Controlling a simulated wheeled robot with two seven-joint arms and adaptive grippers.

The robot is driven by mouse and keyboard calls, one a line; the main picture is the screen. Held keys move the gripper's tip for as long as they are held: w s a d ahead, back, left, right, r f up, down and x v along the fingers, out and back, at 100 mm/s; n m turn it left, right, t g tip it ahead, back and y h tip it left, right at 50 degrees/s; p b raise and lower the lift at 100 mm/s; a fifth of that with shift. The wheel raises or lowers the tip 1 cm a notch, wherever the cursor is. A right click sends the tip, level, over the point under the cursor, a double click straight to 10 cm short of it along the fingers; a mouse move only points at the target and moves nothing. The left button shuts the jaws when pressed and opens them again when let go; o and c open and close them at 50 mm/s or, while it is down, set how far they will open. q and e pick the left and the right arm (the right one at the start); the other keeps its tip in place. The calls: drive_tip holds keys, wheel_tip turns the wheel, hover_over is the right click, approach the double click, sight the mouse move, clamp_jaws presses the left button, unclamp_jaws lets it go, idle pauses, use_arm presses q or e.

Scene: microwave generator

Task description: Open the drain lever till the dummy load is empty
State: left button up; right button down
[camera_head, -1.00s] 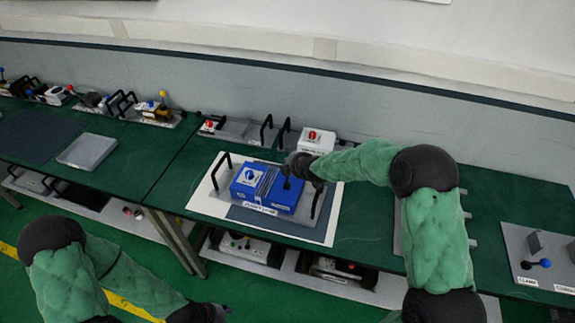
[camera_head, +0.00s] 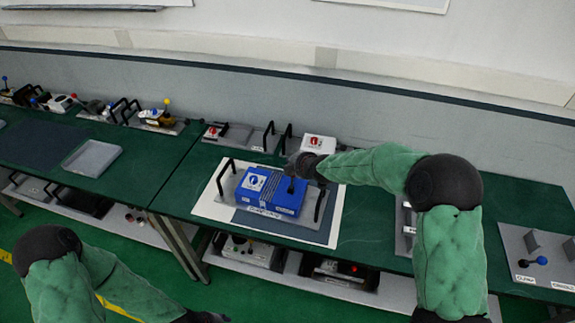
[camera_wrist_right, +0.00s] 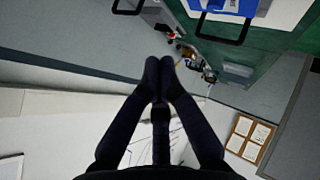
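A blue unit (camera_head: 268,193) stands on a grey tray with black handles on the near table. It has a white dial panel with a blue knob (camera_head: 255,181) on its left and a short dark lever (camera_head: 291,187) on its right. Its label is too small to read. My right gripper (camera_head: 296,164) is just behind and above the dark lever; I cannot tell if they touch. In the right wrist view its two fingertips (camera_wrist_right: 159,66) are together with nothing visible between them. My left gripper (camera_head: 208,317) is at the bottom edge, low and mostly cut off.
A white box with a red knob (camera_head: 318,144) stands behind the unit. A lower shelf holds more devices (camera_head: 250,251). An empty grey tray (camera_head: 91,158) lies on the left table.

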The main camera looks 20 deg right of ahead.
drive_tip(key=v, duration=0.6)
drive_tip(key=shift+d+r+b, duration=0.45)
drive_tip(key=shift+r, duration=0.1)
drive_tip(key=shift+a, duration=0.1)
